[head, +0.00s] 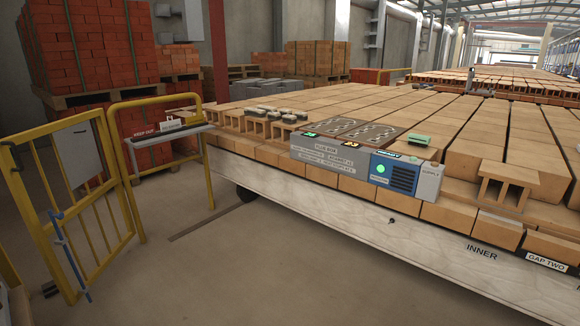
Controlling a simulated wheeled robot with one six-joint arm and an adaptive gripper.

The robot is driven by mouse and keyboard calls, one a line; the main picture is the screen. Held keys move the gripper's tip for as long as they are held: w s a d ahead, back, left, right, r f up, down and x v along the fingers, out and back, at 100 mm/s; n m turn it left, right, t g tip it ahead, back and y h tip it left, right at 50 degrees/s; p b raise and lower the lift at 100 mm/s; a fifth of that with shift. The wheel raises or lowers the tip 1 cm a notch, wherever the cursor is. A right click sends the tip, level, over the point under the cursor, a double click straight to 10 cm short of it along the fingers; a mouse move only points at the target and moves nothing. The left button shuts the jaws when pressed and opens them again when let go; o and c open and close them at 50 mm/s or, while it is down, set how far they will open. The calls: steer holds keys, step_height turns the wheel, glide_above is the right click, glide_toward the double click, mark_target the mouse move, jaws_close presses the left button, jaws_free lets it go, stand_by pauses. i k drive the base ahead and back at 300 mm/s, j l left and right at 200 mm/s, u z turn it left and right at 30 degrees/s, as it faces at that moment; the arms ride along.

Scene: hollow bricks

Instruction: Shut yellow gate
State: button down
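The yellow gate (103,225) stands at the left in the head view, a barred frame with a grey-white plate (73,150) on its upper part. A blue upright rod (68,258) is on its left, nearer edge. Its right edge is beside a fixed yellow railing (207,170). The gate stands at an angle to this railing, with its left edge toward me. Another yellow bar (8,272) shows at the lower left picture edge. My gripper is not in view.
A long brick-laden car (340,250) with a pale side fills the middle and right. A grey and blue control box (395,172) sits on its edge. Pallets of red bricks (95,45) stand behind the gate. Bare concrete floor (180,285) lies in front.

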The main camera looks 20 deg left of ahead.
mark_target(75, 147)
steer(key=i+j+u, duration=0.1)
steer(key=i+u, duration=0.25)
steer(key=i, duration=0.2)
steer(key=i+u, duration=0.35)
steer(key=i, duration=0.15)
steer(key=i+l+u, duration=0.25)
steer(key=i+u, duration=0.15)
steer(key=i, duration=0.15)
steer(key=i+j+u, duration=0.15)
steer(key=i+u, duration=0.25)
steer(key=i+j+u, duration=0.1)
steer(key=i+u, duration=0.45)
steer(key=u, duration=0.2)
steer(key=i+j+u, duration=0.55)
steer(key=i+j, duration=0.05)
steer(key=i, duration=0.05)
